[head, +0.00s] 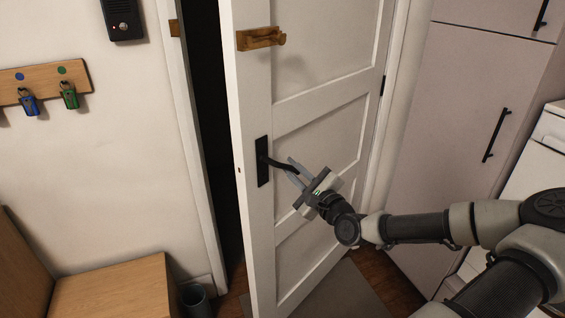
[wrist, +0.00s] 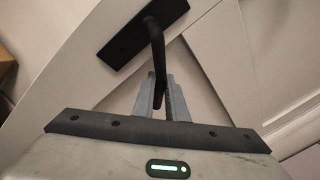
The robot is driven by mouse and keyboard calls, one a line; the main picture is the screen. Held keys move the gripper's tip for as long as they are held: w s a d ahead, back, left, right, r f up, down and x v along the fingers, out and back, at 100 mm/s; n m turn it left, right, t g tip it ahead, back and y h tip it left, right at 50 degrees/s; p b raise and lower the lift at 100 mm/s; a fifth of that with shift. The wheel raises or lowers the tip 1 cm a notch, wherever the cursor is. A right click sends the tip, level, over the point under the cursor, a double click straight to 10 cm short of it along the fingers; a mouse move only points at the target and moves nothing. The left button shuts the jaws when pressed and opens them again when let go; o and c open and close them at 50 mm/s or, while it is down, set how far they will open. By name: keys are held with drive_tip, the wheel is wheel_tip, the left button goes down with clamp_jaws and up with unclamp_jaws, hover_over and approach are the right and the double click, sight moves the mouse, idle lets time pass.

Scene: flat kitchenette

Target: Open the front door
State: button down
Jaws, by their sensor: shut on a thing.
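The white panelled front door (head: 312,135) stands partly open, swung toward me. A dark gap shows between its left edge and the frame (head: 186,130). A black lever handle (head: 277,161) on a black plate (head: 262,162) sits near the door's left edge. My gripper (head: 294,170) is at the handle, shut on its lever. In the wrist view the handle (wrist: 155,45) runs down from its plate (wrist: 122,45) to between my fingers (wrist: 163,98). A wooden bolt (head: 261,38) is on the door above, apart from the wooden piece (head: 175,28) on the frame.
A key rack (head: 45,80) and an intercom (head: 122,18) are on the left wall. A wooden bench (head: 115,287) and a grey bin (head: 195,300) stand at lower left. A tall cabinet (head: 465,110) is to the right. A mat (head: 350,292) lies under the door.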

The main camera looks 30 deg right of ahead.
drive_tip(key=shift+a, duration=0.1)
drive_tip(key=c, duration=1.8)
unclamp_jaws()
drive_tip(key=shift+a, duration=0.1)
drive_tip(key=shift+o, duration=0.2)
drive_tip(key=s+p, duration=0.2)
drive_tip(key=s, duration=1.5)
drive_tip(key=shift+s+a+f, duration=0.15)
drive_tip(key=shift+f, duration=0.25)
